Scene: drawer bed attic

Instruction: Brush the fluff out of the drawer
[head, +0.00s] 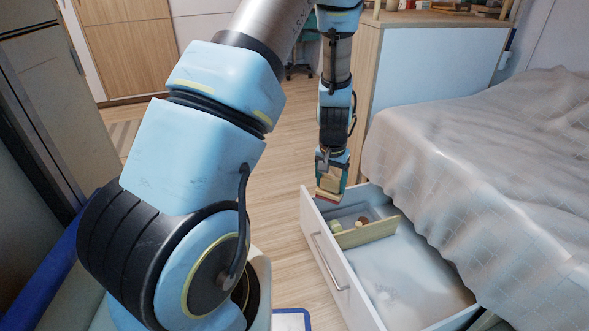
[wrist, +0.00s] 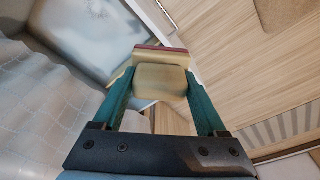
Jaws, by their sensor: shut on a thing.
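My gripper (head: 329,184) is shut on a brush with a pale wooden block (wrist: 160,78) and a dark red edge (wrist: 160,50). It holds the brush above the far left corner of the open drawer (head: 330,262). A wooden divider (head: 368,233) splits the drawer into a small far compartment and a larger near one. The near compartment's pale floor has faint whitish-grey patches (head: 402,295) that look like fluff; their edges are hard to make out. The far compartment holds a grey tray with a few small tan and brown items (head: 361,222).
The bed (head: 480,160) with a draped pale cover overhangs the drawer's right side. A wooden cabinet (head: 430,60) stands behind the drawer. The drawer front carries a bar handle (head: 328,262).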

